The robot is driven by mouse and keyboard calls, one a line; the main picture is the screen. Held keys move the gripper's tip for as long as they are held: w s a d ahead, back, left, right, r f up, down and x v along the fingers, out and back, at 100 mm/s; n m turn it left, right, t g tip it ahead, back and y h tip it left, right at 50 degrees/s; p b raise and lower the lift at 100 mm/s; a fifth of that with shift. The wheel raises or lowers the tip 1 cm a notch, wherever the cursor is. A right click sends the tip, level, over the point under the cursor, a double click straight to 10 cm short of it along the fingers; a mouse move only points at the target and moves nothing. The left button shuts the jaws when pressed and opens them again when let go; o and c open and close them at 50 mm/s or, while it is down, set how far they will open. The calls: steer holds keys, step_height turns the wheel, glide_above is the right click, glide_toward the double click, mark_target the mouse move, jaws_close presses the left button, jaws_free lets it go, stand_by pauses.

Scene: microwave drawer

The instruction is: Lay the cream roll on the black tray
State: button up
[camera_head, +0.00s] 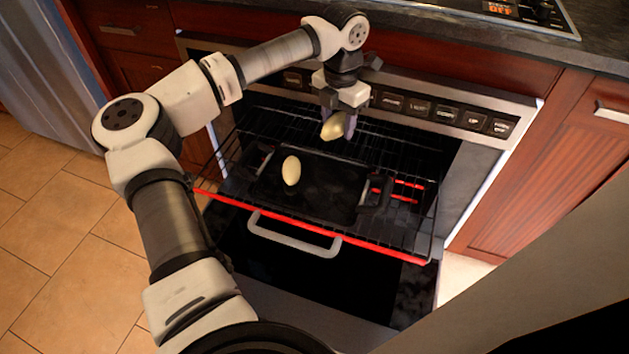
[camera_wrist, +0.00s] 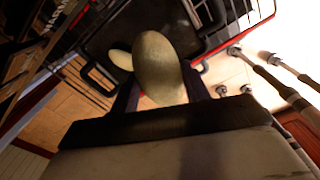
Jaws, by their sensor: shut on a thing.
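My gripper (camera_head: 337,124) is shut on a cream roll (camera_head: 333,128) and holds it above the far part of the black tray (camera_head: 325,187). In the wrist view the held roll (camera_wrist: 158,62) fills the middle, between the two fingers. A second cream roll (camera_head: 291,170) lies on the left half of the black tray; it also shows in the wrist view (camera_wrist: 121,59), partly behind the held one. The tray has a handle at each end and rests on a wire rack.
The wire rack (camera_head: 427,213) with a red front edge is pulled out of the oven. Below it is the oven door with a grey handle (camera_head: 293,240). A control panel (camera_head: 440,110) runs behind my gripper. The tray's middle and right are bare.

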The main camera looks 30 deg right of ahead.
mark_target(333, 188)
step_height(333, 188, down, 20)
steer(key=shift+r+b, duration=0.25)
steer(key=shift+b, duration=0.3)
steer(key=shift+f, duration=0.1)
steer(key=o, duration=1)
step_height(333, 188, up, 12)
steer(key=shift+p, duration=0.35)
steer(key=shift+s, duration=0.1)
